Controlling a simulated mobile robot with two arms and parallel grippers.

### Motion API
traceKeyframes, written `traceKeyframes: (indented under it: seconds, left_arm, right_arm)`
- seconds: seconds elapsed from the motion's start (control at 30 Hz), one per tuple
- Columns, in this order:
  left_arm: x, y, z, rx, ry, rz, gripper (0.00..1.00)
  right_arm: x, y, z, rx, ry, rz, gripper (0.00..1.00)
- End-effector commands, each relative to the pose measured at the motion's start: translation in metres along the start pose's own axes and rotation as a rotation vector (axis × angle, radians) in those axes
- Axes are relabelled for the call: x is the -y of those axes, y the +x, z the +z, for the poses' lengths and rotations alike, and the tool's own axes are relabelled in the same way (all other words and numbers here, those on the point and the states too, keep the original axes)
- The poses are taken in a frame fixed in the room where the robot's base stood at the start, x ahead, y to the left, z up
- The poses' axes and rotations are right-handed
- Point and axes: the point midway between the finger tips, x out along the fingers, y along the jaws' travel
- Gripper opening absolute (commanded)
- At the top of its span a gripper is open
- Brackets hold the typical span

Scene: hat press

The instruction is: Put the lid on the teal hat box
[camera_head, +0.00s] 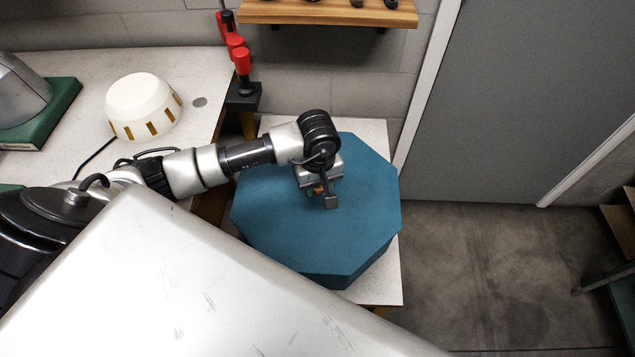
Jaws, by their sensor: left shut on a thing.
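A teal octagonal lid (352,236) shows its flat top at the centre of the head view, over a white-topped stand. My left gripper (322,190) is above the middle of the lid, shut on its small orange-brown knob, which the fingers mostly hide. A darker teal side shows below the lid's front edge. I cannot tell whether this is the lid's rim or the hat box's wall, nor whether the lid rests on the box or hangs just above it. My right gripper is not in view.
A white stand top (383,292) shows around the teal shape. A white dome with amber slots (143,104) stands on the left table. A grey door (530,90) and open floor lie right.

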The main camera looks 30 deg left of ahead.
Motion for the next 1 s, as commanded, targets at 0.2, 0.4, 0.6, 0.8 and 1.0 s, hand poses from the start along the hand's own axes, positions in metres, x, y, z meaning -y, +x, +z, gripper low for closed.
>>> traceKeyframes:
  seconds: [0.2,0.4,0.6,0.8,1.0]
  left_arm:
    - [0.0,0.004,-0.001,-0.002,0.0,0.001,0.07]
    - [0.0,0.003,0.0,-0.001,0.0,0.001,0.4]
    - [0.0,0.003,0.0,0.0,0.0,0.001,0.65]
    - [0.0,0.003,0.0,0.0,0.0,0.0,0.65]
    - [-0.001,-0.012,-0.001,-0.002,0.002,0.003,0.65]
  right_arm:
    - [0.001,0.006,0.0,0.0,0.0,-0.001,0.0]
    - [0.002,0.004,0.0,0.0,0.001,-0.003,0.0]
    - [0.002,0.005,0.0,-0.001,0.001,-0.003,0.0]
    - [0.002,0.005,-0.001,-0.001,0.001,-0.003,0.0]
    - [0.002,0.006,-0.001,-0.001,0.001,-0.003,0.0]
